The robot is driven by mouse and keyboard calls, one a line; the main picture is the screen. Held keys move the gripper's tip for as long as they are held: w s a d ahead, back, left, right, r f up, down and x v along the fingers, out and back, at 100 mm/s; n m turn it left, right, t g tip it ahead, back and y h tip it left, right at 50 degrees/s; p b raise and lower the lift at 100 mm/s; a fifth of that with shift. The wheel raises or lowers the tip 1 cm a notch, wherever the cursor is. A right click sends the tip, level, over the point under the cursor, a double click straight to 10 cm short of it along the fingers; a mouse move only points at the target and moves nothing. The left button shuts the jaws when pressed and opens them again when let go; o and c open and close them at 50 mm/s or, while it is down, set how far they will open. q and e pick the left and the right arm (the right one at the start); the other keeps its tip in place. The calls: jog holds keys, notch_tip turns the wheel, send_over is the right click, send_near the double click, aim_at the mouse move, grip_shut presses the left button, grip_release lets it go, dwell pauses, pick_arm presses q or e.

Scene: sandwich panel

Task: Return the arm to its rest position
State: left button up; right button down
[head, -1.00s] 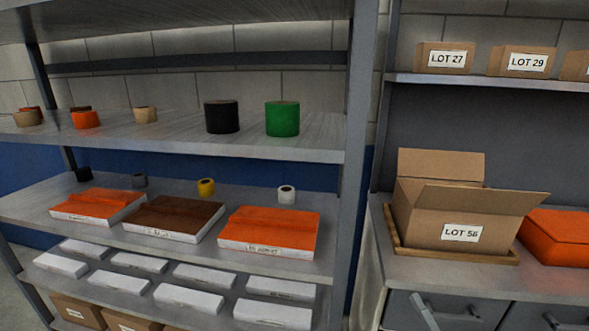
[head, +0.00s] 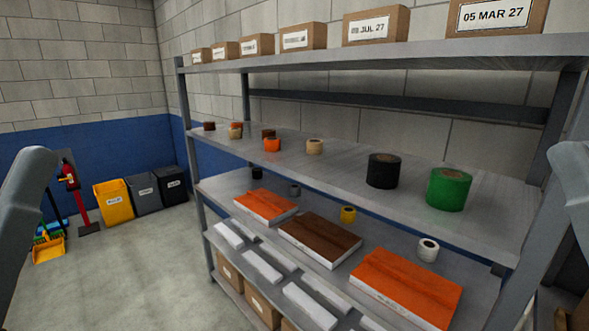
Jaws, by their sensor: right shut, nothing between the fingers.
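Part of my right arm (head: 574,185) shows at the right edge, in front of the shelf's right post. My right gripper is shut with nothing in it, and its fingertips are hard to make out at the frame edge. Part of my left arm (head: 20,210) stands at the left edge. My left gripper is not in view. Neither visible arm part holds anything.
A grey shelf rack (head: 490,215) holds a black roll (head: 384,171), a green roll (head: 449,189), orange packs (head: 410,290) and a brown pack (head: 320,240). Labelled boxes (head: 376,26) stand on top. A yellow bin (head: 114,203) stands back left. The floor (head: 130,270) between is clear.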

notch_tip(320, 180, up, 36)
jog(key=p, duration=3.2)
jog(key=shift+p, duration=0.3)
